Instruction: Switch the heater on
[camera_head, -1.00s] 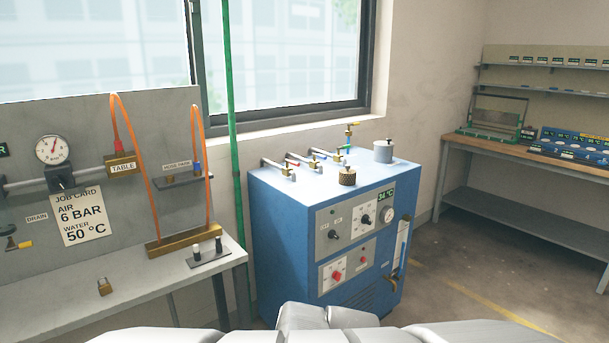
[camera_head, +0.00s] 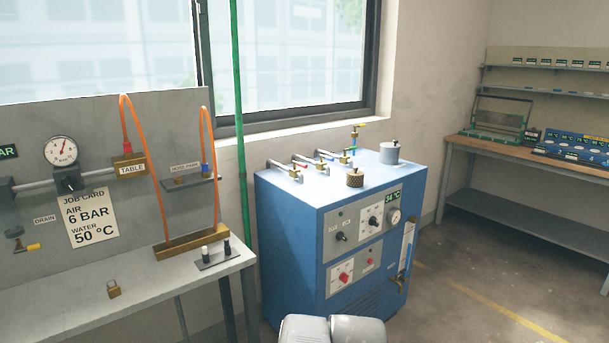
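The heater is a blue cabinet (camera_head: 292,250) under the window, with grey control panels on its front. The upper panel (camera_head: 355,228) has two black knobs, a small display reading about 34 °C (camera_head: 393,197) and a round gauge (camera_head: 394,216). The lower panel (camera_head: 338,268) has a red knob (camera_head: 344,278) and a smaller red control (camera_head: 370,261). The labels are too small to read. Grey-white rounded parts of my own arm show at the bottom edge, in front of the cabinet. My gripper's fingers are not visible.
A grey bench (camera_head: 150,285) stands on the left with a job card (camera_head: 90,217) reading air 6 bar, water 50 °C. Pipes, a filler cap and a grey pot (camera_head: 389,153) are on the cabinet top. A wooden workbench (camera_head: 530,154) is at right. Floor between is open.

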